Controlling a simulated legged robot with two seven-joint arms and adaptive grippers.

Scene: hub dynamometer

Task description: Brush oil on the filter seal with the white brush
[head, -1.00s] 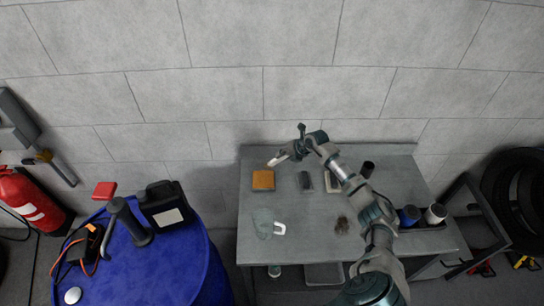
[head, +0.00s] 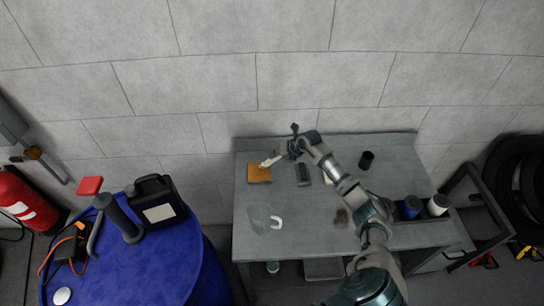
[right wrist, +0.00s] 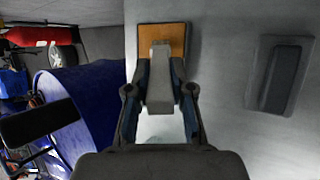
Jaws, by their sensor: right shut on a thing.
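My right gripper (head: 284,152) is shut on the white brush (head: 270,161). In the right wrist view the brush (right wrist: 161,80) shows pale grey between both fingers (right wrist: 160,92). Its far end is over an orange pad in a dark shallow tray (head: 259,173); the pad also shows in the right wrist view (right wrist: 173,34). I cannot tell whether the brush touches the pad. A dark cylinder (head: 366,160), a blue one (head: 411,208) and a white-topped one (head: 437,205) stand on the bench at right. No filter seal can be made out. My left gripper is out of view.
On the grey bench (head: 310,230) are a clear jug with a white handle (head: 262,218), a dark block (head: 303,174) and a dark brown patch (head: 341,216). The bench's front middle is clear.

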